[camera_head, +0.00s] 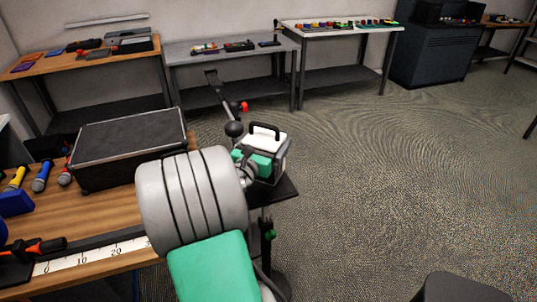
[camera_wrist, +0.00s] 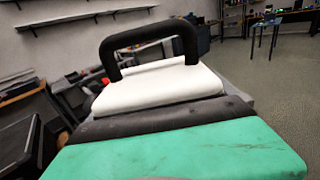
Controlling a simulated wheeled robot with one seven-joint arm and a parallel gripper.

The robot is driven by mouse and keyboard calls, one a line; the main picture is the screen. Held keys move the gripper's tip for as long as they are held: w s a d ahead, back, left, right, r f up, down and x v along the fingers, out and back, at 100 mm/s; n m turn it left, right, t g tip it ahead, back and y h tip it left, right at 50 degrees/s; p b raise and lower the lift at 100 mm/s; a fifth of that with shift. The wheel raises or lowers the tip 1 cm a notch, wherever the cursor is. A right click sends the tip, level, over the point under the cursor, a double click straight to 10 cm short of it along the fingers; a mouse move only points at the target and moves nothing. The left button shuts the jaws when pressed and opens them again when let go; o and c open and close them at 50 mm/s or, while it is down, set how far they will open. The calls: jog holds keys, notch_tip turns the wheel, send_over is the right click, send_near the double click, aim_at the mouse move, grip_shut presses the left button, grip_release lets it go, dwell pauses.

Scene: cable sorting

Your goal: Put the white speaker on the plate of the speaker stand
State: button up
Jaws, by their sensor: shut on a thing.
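The white speaker (camera_head: 281,143), a boxy body with a black top handle, is upright over the speaker stand's plate in the head view. In the wrist view the white speaker (camera_wrist: 160,84) shows its top and handle just beyond my green hand part. My gripper (camera_head: 254,162) is shut on the white speaker from the near left side; its fingertips are mostly hidden by my arm. The dark square plate (camera_head: 286,191) of the stand shows under the speaker's front and right. I cannot tell whether the speaker touches it. The stand's pole with a green knob (camera_head: 269,234) runs below.
A black flat-topped case (camera_head: 126,140) stands on the wooden table (camera_head: 110,215) to the left, with several microphones (camera_head: 41,177) and a ruler strip (camera_head: 95,262). A black stand with a red part (camera_head: 243,107) rises behind the speaker.

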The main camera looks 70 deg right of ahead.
jog(key=shift+w+d+f, duration=0.2)
jog(key=shift+d+f, duration=0.45)
jog(key=shift+w+d+f+b, duration=0.15)
jog(key=shift+f+b, duration=0.4)
jog(key=shift+f, duration=1.15)
jog(key=shift+f, duration=0.15)
jog(key=o, duration=1.7)
jog(key=shift+f, duration=0.15)
